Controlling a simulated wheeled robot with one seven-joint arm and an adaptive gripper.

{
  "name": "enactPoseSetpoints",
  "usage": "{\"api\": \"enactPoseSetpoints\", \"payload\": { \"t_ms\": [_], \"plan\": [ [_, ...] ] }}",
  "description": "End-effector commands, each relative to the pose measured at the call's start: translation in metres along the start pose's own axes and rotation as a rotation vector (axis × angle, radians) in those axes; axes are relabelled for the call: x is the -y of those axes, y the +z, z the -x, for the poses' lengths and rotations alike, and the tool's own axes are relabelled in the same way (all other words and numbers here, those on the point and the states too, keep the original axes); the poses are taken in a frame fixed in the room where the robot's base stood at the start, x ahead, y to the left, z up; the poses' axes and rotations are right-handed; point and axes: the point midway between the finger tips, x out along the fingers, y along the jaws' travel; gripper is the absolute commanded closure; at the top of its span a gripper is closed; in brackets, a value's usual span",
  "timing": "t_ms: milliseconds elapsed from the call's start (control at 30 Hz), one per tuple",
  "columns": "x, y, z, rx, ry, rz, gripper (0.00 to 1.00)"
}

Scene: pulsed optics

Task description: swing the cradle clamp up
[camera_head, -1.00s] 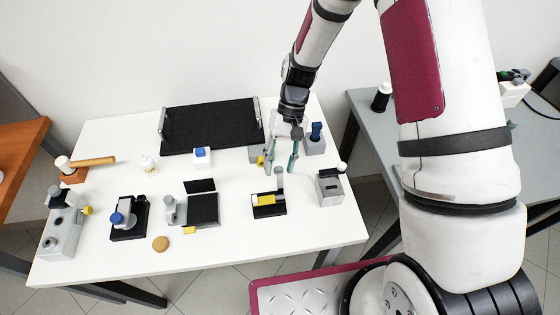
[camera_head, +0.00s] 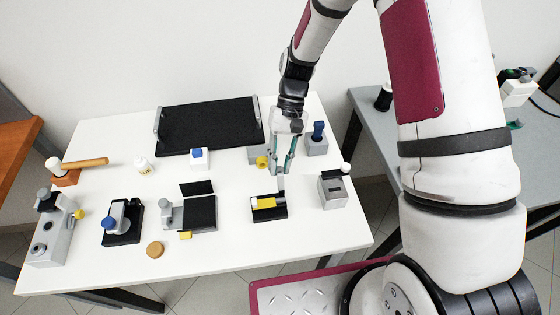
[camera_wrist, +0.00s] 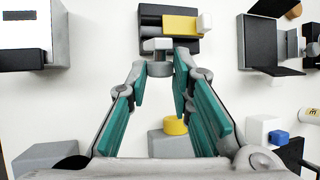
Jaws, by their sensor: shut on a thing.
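The cradle is a black base (camera_head: 268,214) with a yellow block (camera_head: 266,202) lying on it, at the front right of the white table. Its grey clamp (camera_head: 281,185) stands up at the base's right back corner. My gripper (camera_head: 280,172) reaches down from behind to the clamp's top, with its teal-lined fingers on either side. In the wrist view, my gripper (camera_wrist: 160,70) is shut on the grey clamp (camera_wrist: 157,45), whose end lies between the fingertips. The black base (camera_wrist: 151,12) and the yellow block (camera_wrist: 180,25) are just beyond the tips. The clamp's hinge is hidden.
A grey box (camera_head: 333,190) stands right of the cradle, and a black plate fixture (camera_head: 201,212) left. Behind my gripper are a grey block with a yellow knob (camera_head: 262,162) and a blue-topped block (camera_head: 317,138). A black tray (camera_head: 210,125) lies at the back.

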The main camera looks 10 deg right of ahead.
Motion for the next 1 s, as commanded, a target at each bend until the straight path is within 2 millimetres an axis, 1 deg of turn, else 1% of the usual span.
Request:
{"api": "enactPoseSetpoints", "payload": {
  "t_ms": [67, 100, 167, 467, 567, 667, 1000],
  "plan": [
    [0.0, -0.001, 0.0, -0.002, 0.0, 0.0, 1.0],
    [0.0, -0.001, 0.0, -0.002, 0.0, -0.001, 0.73],
    [0.0, -0.001, 0.0, -0.002, 0.0, 0.0, 0.59],
    [0.0, 0.0, 0.001, -0.001, 0.0, 0.0, 0.59],
    [0.0, -0.001, 0.006, -0.003, 0.0, 0.0, 0.59],
    [0.0, -0.001, 0.018, -0.006, 0.0, 0.001, 0.59],
    [0.0, -0.001, 0.086, -0.006, 0.0, 0.0, 0.59]
  ]
}}
